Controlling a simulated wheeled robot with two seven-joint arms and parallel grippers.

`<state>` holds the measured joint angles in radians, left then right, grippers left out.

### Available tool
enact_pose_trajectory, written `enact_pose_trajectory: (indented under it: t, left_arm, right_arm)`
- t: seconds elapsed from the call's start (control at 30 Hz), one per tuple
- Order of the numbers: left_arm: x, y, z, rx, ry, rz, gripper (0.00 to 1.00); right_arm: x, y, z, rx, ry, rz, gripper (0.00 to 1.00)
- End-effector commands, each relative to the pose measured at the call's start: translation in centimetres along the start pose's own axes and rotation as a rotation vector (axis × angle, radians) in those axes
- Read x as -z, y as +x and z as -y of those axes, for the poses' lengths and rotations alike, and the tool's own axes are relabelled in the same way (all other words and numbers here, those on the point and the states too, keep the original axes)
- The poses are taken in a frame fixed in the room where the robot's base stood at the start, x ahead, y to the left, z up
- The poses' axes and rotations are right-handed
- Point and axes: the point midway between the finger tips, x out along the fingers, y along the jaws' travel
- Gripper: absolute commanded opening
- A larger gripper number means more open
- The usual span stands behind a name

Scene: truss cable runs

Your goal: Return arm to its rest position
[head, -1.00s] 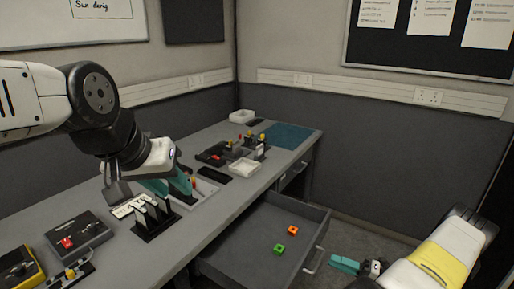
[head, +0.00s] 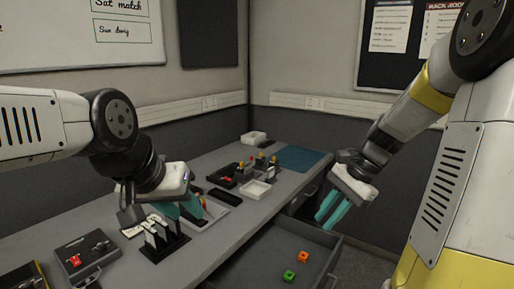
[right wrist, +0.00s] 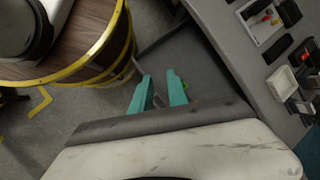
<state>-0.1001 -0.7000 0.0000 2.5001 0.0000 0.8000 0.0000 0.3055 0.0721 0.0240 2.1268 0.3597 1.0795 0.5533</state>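My right arm is raised over the right side in the head view. Its gripper (head: 333,206) has teal fingers pointing down, above the open drawer's side. In the right wrist view the two fingers (right wrist: 160,92) stand apart with nothing seen held between them. My left arm reaches in from the left in the head view. Its gripper (head: 184,207) hangs low over the bench, beside a dark rack with upright light plates (head: 165,240). The gap between the left fingers is not clear.
The grey bench (head: 122,262) bears a box with a red switch (head: 84,255), white trays (head: 256,189) and a teal mat (head: 300,158).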

Motion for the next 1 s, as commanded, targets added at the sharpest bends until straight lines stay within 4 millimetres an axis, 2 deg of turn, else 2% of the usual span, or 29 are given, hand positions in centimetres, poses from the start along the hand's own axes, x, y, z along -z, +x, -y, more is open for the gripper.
enact_pose_trajectory:
  t: [0.03,0.2,0.4,0.5,0.7,1.0]
  left_arm:
    - [0.0,0.0,0.0,0.000,0.000,0.000,0.36]
    - [0.0,0.0,0.0,0.000,0.000,0.000,0.36]
    - [0.0,0.0,0.0,0.000,0.000,0.000,0.36]
    - [0.0,0.0,0.0,0.000,0.000,0.000,0.36]
    - [0.0,0.0,0.0,0.000,0.000,0.000,0.36]
    - [0.0,0.0,0.0,0.000,0.000,0.000,0.36]
  right_arm:
    - [-1.7,-1.0,-0.2,0.004,-0.113,-0.062,0.20]
    - [-5.9,-3.4,-1.6,0.006,-0.478,-0.254,0.20]
    - [-9.7,-5.5,-3.6,0.006,-0.879,-0.470,0.20]
    - [-10.8,-6.1,-4.4,0.005,-1.027,-0.555,0.20]
    - [-11.8,-6.7,-5.2,0.001,-1.172,-0.642,0.20]
    - [-11.9,-6.7,-5.2,-0.001,-1.184,-0.649,0.20]
